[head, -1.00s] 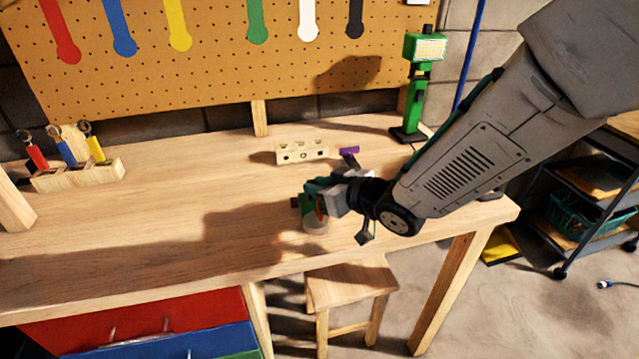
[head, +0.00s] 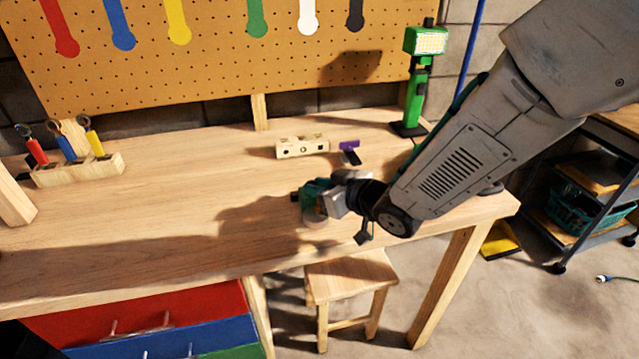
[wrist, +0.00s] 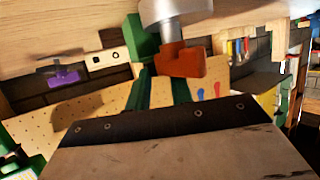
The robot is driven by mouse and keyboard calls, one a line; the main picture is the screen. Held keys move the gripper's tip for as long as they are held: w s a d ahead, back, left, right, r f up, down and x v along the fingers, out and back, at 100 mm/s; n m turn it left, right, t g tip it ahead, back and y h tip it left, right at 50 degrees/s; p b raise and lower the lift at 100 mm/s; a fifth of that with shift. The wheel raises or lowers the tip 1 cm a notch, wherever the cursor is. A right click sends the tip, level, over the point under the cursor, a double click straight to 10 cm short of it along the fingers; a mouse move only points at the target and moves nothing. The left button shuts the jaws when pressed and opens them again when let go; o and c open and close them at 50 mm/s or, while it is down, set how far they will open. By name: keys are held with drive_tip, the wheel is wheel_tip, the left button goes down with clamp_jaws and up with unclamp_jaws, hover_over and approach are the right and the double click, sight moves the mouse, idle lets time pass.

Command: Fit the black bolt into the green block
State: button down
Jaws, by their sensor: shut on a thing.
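A green block (wrist: 140,40) stands beside an orange-red piece (wrist: 183,60) on a silver round post and base (wrist: 180,10) in the wrist view. In the head view this pale round base (head: 315,221) sits near the table's front edge, mostly behind my gripper (head: 325,195). My gripper's dark green fingers (wrist: 165,90) are right at the green block and orange-red piece. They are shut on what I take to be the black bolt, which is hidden. How far it is in the block cannot be seen.
A wooden block with holes (head: 303,146) and a purple piece (head: 350,145) with a dark part lie behind my gripper. A green lamp (head: 415,90) stands at the back right. A tool rack (head: 75,165) is at the left. The table's middle left is clear.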

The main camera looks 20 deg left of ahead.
drive_tip(key=shift+f, duration=0.1)
drive_tip(key=c, duration=1.1)
unclamp_jaws()
drive_tip(key=shift+c, duration=0.2)
drive_tip(key=v, duration=0.8)
drive_tip(key=shift+w, duration=0.1)
